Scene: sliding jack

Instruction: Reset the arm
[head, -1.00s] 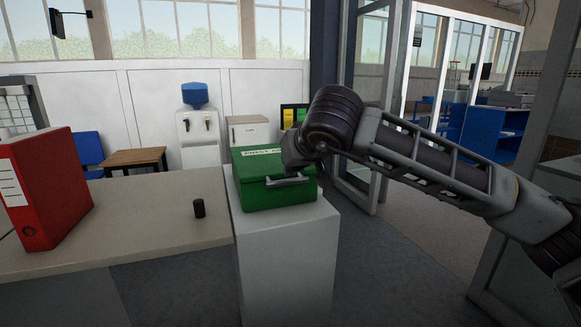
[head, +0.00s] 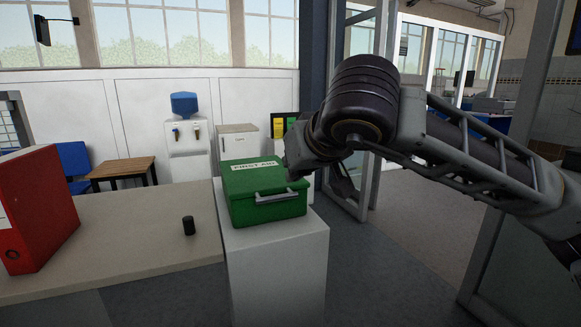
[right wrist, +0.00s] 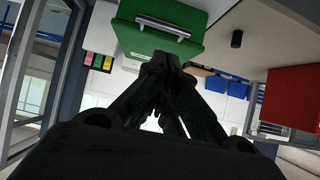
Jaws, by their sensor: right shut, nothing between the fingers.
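My right arm comes in from the right in the head view. My right gripper (right wrist: 168,62) is shut and empty in the right wrist view, its fingertips together. A green first aid box (head: 245,206) with a metal handle stands closed on a white pedestal. The box also shows in the right wrist view (right wrist: 140,40), beyond the fingertips; I cannot tell the gap between them. The wrist overlaps the box's right back corner in the head view. My left gripper is not in view.
The white pedestal (head: 275,275) stands beside a counter (head: 130,245) with a red binder (head: 42,215) and a small black cylinder (head: 188,225). A glass door frame (head: 350,200) stands behind my right arm. Open floor lies right of the pedestal.

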